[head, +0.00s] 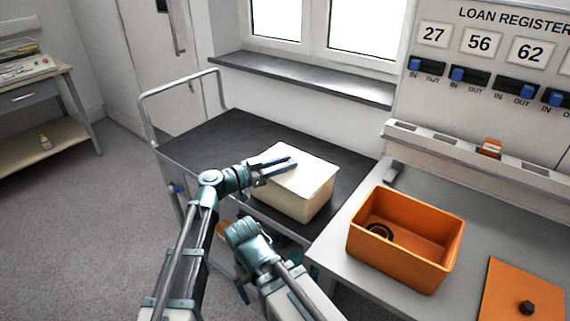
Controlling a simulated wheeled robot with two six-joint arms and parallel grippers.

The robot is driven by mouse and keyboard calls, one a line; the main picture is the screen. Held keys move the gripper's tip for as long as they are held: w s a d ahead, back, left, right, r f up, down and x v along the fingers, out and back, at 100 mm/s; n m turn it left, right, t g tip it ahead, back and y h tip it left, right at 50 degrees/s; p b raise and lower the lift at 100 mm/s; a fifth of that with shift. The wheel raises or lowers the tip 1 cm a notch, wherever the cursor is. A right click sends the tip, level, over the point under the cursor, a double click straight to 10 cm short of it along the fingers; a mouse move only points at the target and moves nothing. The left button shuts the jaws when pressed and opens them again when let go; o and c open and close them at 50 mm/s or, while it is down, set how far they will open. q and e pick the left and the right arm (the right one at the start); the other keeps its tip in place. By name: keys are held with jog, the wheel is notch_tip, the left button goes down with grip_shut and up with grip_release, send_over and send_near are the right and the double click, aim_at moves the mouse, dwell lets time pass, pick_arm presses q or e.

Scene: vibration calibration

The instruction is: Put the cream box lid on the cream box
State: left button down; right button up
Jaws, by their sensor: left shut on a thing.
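The cream box (304,205) stands on the dark top of a trolley, near its right end. The cream box lid (312,175) lies flat over the box's opening and covers it. I cannot tell whether it is fully seated or held slightly above the rim. My left gripper (279,167) reaches in from the left over the lid and is shut on it. The fingers hide the exact place of the grip. My right arm is bent low in front of the trolley, and its gripper does not show.
An orange box (405,238) stands open on the grey bench, with a dark ring (380,231) inside. Its orange lid (522,294) with a black knob lies to the right. The trolley top (215,145) is clear behind and left of the cream box. A metal handle (180,88) rises at its left end.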

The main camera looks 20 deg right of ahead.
pick_arm(q)
jog(key=shift+f, duration=0.25)
jog(key=c, duration=0.6)
grip_release()
jog(key=shift+r, duration=0.1)
jog(key=shift+r, duration=0.2)
jog(key=shift+r+p, duration=0.45)
jog(key=shift+p, duration=0.2)
jog(key=v, duration=1.2)
jog(key=shift+f, duration=0.25)
